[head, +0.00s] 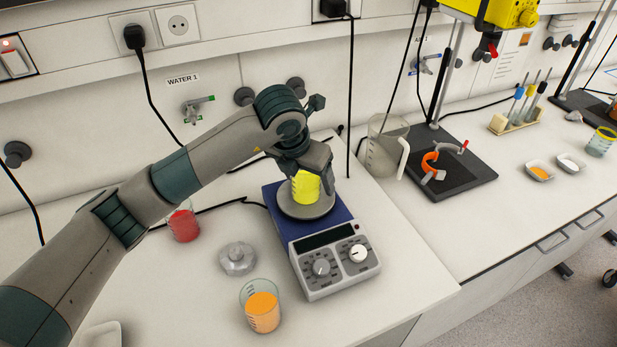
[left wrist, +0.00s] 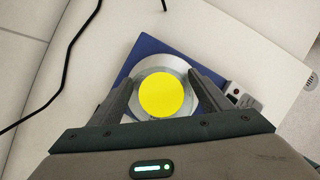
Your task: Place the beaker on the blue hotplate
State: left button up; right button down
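The beaker (head: 306,188) holds yellow liquid and is upright over the round plate of the blue hotplate (head: 278,197). It appears to rest on the plate's middle, though its base is hard to make out. In the left wrist view the yellow liquid (left wrist: 160,95) shows as a disc over the metal plate (left wrist: 168,68). My left gripper (head: 314,184) is around the beaker, a finger on either side. A narrow gap shows between each finger and the yellow disc in the left wrist view (left wrist: 162,88), so it looks slightly open. My right gripper is not in view.
A beaker of orange liquid (head: 263,312) and a glass lid-like piece (head: 237,259) stand left of the hotplate. A clear jug (head: 383,150) and a dark stand base (head: 450,180) are to the right.

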pick_arm(q)
jog(key=shift+r, duration=0.1)
jog(key=shift+r, duration=0.3)
jog(key=b+v, duration=0.3)
jog(key=v, duration=0.8)
jog(key=shift+s+r, duration=0.2)
